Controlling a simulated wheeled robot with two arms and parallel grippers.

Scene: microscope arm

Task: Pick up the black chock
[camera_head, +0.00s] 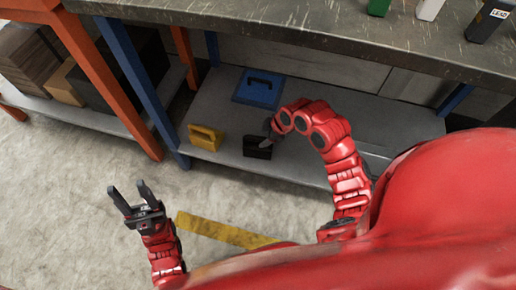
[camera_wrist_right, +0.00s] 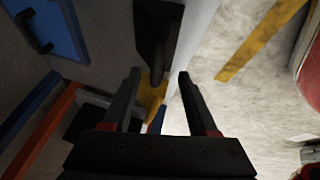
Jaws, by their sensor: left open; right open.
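The black chock (camera_head: 257,149) sits on the low grey shelf (camera_head: 310,160), near its front edge. In the right wrist view the black chock (camera_wrist_right: 157,28) is at the top, just beyond the fingertips and roughly in line with the gap. My right gripper (camera_head: 268,134) is at the chock in the head view, overlapping its top right; whether it touches is unclear. In its wrist view the right gripper (camera_wrist_right: 158,76) has its fingers apart with nothing held. My left gripper (camera_head: 128,188) is open and empty over the floor at left.
A yellow chock (camera_head: 205,137) stands left of the black one; a blue handled object (camera_head: 258,88) lies behind on the shelf. The workbench top (camera_head: 300,35) overhangs the shelf. Blue (camera_head: 140,82) and orange (camera_head: 105,75) posts stand at left. A yellow stripe (camera_head: 225,231) marks the floor.

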